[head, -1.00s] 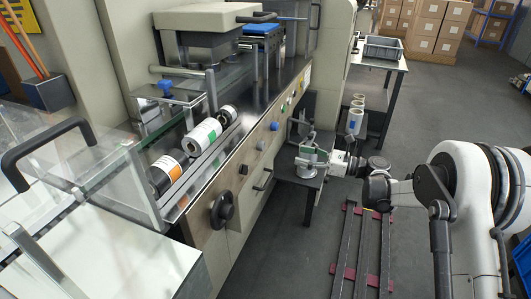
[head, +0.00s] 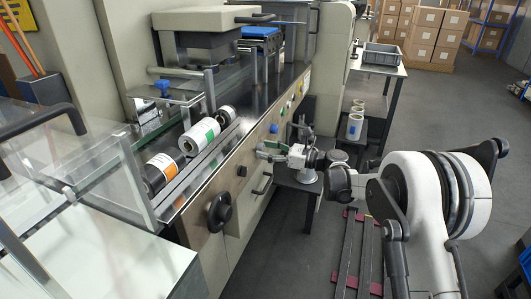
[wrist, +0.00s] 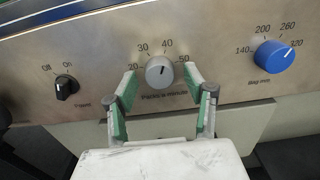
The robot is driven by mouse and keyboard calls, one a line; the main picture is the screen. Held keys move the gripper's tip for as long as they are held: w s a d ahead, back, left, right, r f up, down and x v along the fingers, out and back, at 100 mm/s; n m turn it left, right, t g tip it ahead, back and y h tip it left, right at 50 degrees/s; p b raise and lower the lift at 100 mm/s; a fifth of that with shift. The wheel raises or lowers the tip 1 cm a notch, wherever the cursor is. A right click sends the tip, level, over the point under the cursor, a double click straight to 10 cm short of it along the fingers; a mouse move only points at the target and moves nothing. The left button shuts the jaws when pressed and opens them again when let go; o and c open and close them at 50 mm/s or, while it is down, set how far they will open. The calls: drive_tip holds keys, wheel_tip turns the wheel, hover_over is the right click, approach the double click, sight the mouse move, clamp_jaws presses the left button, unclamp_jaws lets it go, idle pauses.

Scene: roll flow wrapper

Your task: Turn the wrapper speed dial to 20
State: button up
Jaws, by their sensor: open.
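The grey speed dial (wrist: 159,71), labelled "Packs a minute", is on the steel panel in the wrist view. Its scale reads 20, 30, 40 and 50 around the upper side. A small mark shows on its face, too small to read surely against the scale. My gripper (wrist: 161,79) is open, with one green-padded finger at the left and one at the right of the dial, apart from it as far as I can see. In the head view my gripper (head: 266,151) is close to the machine's front panel and hides the dial.
A blue bag-length knob (wrist: 274,56) is right of the dial, and a black Off/On switch (wrist: 66,87) is left. A black handwheel (head: 219,211) sticks out lower on the machine front. A small grey table (head: 298,182) stands below my gripper.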

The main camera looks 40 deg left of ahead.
drive_tip(key=shift+a, duration=0.2)
drive_tip(key=c, duration=1.1)
drive_tip(key=shift+n, duration=0.3)
drive_tip(key=shift+r+n+p, duration=0.15)
drive_tip(key=shift+n+p, duration=0.8)
drive_tip(key=shift+n, duration=8.75)
